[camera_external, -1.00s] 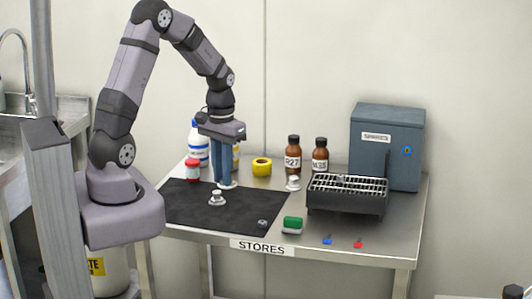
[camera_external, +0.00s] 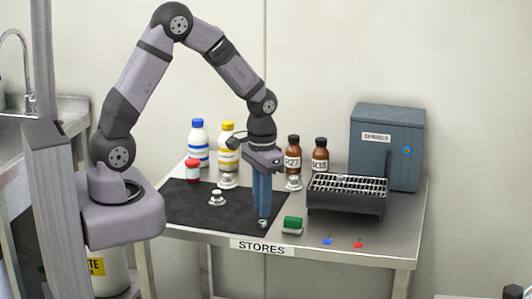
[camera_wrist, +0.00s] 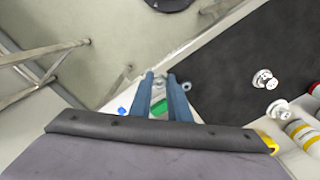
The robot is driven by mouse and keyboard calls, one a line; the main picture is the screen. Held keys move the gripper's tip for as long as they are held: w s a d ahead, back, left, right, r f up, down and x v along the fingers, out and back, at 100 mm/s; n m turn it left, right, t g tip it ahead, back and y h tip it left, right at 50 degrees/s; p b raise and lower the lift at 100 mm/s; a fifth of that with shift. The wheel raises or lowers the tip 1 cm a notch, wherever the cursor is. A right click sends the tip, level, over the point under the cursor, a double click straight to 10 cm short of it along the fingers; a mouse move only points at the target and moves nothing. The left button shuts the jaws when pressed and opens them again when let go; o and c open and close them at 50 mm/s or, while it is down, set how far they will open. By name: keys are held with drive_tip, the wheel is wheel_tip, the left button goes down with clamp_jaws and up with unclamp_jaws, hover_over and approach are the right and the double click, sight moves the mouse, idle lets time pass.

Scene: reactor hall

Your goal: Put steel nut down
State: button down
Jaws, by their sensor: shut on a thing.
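My gripper (camera_external: 262,221) points straight down over the front right part of the black mat (camera_external: 185,203). In the wrist view its two blue fingers (camera_wrist: 160,78) are shut on a small grey steel nut (camera_wrist: 160,83), mostly hidden between the fingertips. Another small metal nut (camera_wrist: 187,86) lies on the mat just right of the fingers in the wrist view. In the external view a nut (camera_external: 262,225) shows at the fingertips; whether it is the held one or the lying one I cannot tell.
Metal flanged fittings stand on the mat (camera_external: 217,198), before the yellow-capped bottle (camera_external: 228,181) and by the brown bottles (camera_external: 293,183). A green block (camera_external: 292,224) is close right of my gripper. A wire-rack tray (camera_external: 346,195) and grey cabinet (camera_external: 388,145) stand farther right.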

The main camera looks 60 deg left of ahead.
drive_tip(key=s+a+n+b, duration=0.1)
drive_tip(key=a+n, duration=0.3)
drive_tip(key=a, duration=1)
wheel_tip(320, 180, up, 3)
drive_tip(key=m+b, duration=0.1)
drive_tip(key=m, duration=0.6)
hover_over(207, 210)
drive_tip(key=shift+w+a, duration=0.1)
drive_tip(key=shift+a, duration=0.05)
drive_tip(key=shift+f, duration=0.1)
drive_tip(key=shift+f+p, duration=0.9)
drive_tip(key=shift+f, duration=4.05)
drive_tip(key=shift+f, duration=0.15)
drive_tip(key=c, duration=1.9)
unclamp_jaws()
drive_tip(key=shift+c, duration=0.2)
